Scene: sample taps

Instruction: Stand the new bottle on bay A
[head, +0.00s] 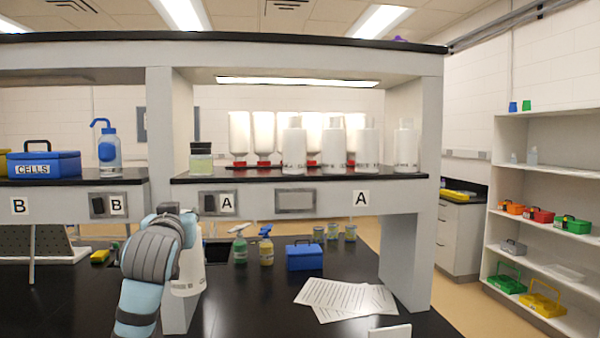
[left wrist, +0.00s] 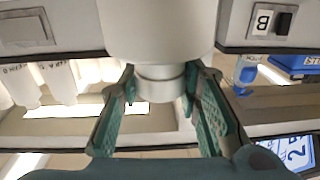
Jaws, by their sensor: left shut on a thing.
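My left gripper (left wrist: 159,86) is shut on the neck of a white bottle (left wrist: 156,30), with one teal finger on each side. In the head view this bottle (head: 187,279) hangs below bay A's front edge, above the bench and partly hidden by my left arm. Bay A (head: 345,175) is a black shelf with "A" labels on its front. A jar of pale green liquid (head: 201,160) stands at its left end. Several white bottles (head: 293,147) stand farther right, with inverted bottles in a red rack (head: 250,166) behind them. My right gripper is not in view.
A grey post (head: 160,120) separates bay A from bay B (head: 75,182), which holds a blue CELLS box (head: 45,165) and a wash bottle (head: 108,148).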

